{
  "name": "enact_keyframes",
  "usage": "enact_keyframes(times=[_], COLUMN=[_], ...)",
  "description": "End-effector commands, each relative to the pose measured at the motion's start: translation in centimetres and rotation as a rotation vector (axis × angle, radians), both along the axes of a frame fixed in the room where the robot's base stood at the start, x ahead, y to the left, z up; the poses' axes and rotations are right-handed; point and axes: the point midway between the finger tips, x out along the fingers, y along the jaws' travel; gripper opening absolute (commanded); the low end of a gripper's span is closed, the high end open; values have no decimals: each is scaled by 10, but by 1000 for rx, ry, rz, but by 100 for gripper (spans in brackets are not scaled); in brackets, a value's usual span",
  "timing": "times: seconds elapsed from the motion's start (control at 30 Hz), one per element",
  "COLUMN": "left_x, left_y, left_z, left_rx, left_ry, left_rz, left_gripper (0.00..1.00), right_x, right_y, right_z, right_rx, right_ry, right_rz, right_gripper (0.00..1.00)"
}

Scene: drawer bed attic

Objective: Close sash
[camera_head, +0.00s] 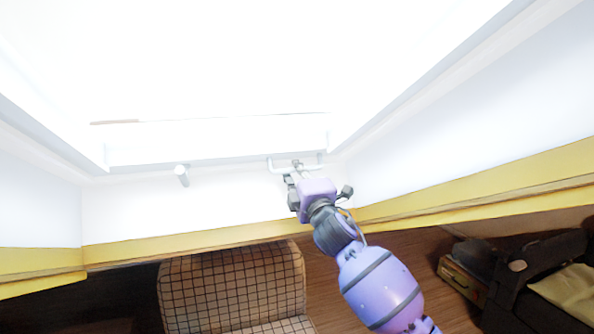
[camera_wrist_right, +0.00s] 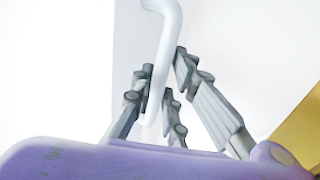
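The window sash (camera_head: 220,129) is a bright, washed-out frame overhead in the head view. A pale bar handle (camera_head: 277,168) sits at its lower edge, and it also shows in the right wrist view (camera_wrist_right: 163,45). My right gripper (camera_head: 297,170) is at this handle. In the right wrist view, its grey fingers (camera_wrist_right: 160,85) stand on both sides of the bar. The left-hand finger overlaps the bar; a narrow gap seems to show on the other side, so a firm grip is unclear. How far the sash stands open is hard to tell. My left gripper is out of view.
A short white peg (camera_head: 181,174) sticks out left of the handle. Yellow trim (camera_head: 180,243) runs along the wall below. A checked chair (camera_head: 232,285) stands underneath. Dark furniture (camera_head: 535,275) and a small yellowish box (camera_head: 461,280) are at the lower right.

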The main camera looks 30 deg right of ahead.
Motion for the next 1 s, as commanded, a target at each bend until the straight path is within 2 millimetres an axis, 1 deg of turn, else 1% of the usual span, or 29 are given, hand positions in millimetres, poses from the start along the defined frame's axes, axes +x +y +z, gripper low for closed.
enact_keyframes(times=[0.03, 0.3, 0.67, 0.77, 0.83, 0.97, 1.0], left_x=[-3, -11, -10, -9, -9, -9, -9], left_y=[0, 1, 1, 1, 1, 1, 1], left_z=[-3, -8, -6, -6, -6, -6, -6], left_rx=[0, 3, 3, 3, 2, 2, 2], left_ry=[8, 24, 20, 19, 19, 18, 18], left_rz=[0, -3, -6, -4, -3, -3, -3], left_gripper=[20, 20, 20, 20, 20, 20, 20], right_x=[2, 2, 1, -6, -15, -41, -50], right_y=[1, 0, 0, 1, 4, 10, 12], right_z=[-17, -14, -11, -13, -15, -22, -24], right_rx=[8, 5, 5, 3, 4, 3, 3], right_ry=[25, 21, 17, 17, 17, 18, 17], right_rz=[2, -1, -2, -1, 0, 0, 0], right_gripper=[20, 20, 20, 20, 20, 20, 20])
